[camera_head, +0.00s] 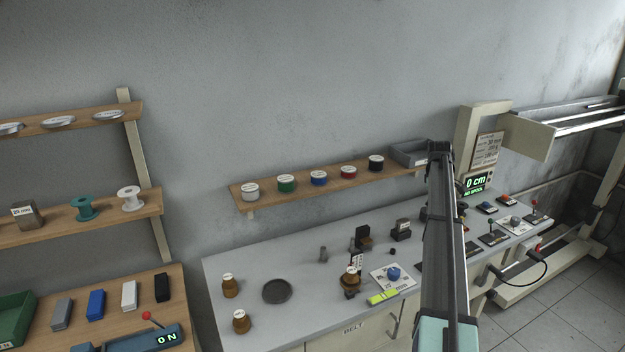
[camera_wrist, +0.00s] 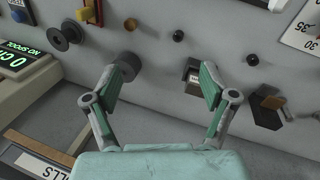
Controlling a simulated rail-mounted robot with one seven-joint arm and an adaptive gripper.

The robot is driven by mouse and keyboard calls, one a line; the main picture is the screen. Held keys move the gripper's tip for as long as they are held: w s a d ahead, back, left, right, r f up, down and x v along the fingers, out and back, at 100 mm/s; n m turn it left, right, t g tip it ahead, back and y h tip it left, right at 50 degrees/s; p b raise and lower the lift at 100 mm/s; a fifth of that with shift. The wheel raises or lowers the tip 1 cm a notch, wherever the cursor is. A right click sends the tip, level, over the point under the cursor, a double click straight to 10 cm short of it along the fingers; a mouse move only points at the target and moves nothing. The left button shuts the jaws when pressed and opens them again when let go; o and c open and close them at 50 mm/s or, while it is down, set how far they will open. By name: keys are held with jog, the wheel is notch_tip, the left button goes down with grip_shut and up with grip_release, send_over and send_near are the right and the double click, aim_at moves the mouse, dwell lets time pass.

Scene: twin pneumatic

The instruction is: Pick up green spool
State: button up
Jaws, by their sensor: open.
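The green spool (camera_head: 84,208) stands on the lower left wall shelf, beside a white spool (camera_head: 130,198). It is well to the left of my arm in the head view and is not in the wrist view. My gripper (camera_wrist: 166,82) is open, with its two green-padded fingers apart and nothing between them. It hangs over the grey bench near the display that reads "0 cm NO SPOOL" (camera_wrist: 22,60). In the head view I cannot make out its fingers.
A middle shelf (camera_head: 240,199) carries several coloured, labelled round containers, one of them green (camera_head: 286,184), and a grey bin (camera_head: 408,153). Bottles, a dark round plate (camera_head: 277,291) and small devices stand on the grey bench (camera_head: 225,262). A green tray (camera_head: 14,318) and coloured blocks lie at lower left.

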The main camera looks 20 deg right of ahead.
jog(key=w+a+r+n+p, duration=0.1)
jog(key=w+a+r, duration=0.35)
jog(key=a, duration=0.25)
jog(key=w+a+r+n, duration=0.1)
jog(key=w+a+r, duration=0.2)
jog(key=a+r, duration=0.35)
notch_tip(320, 180, up, 16)
jog(key=r+n+g+y+p, duration=0.1)
jog(key=n+y+p, duration=0.1)
jog(key=n+y, duration=0.15)
send_over(286, 178)
jog(key=shift+n+h, duration=0.35)
jog(key=shift+n, duration=0.1)
notch_tip(286, 178, down, 12)
jog(key=b, duration=0.3)
jog(key=shift+a, duration=0.1)
jog(key=shift+f+p, duration=1.3)
jog(key=shift+f, duration=1.6)
jog(key=c, duration=1.2)
